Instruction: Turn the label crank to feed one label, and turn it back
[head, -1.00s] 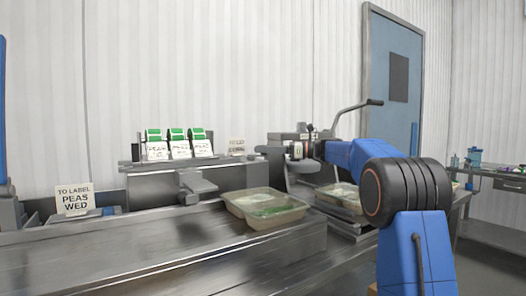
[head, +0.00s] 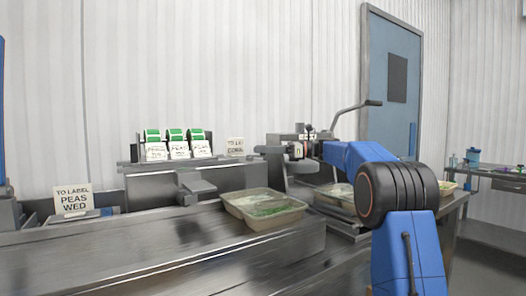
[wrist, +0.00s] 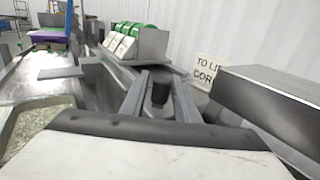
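My gripper (wrist: 160,85) is at the label machine (head: 290,140), and its two grey fingers stand apart in the wrist view. A short black knob (wrist: 160,92), which looks like the crank's handle, is between the fingers. The gap on each side is too small to tell whether they touch it. In the head view a small black upright piece (head: 309,130) shows beside the end of my arm.
A bent lever with a dark grip (head: 357,112) rises behind my arm. A "PEAS WED" sign (head: 74,201) stands at left.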

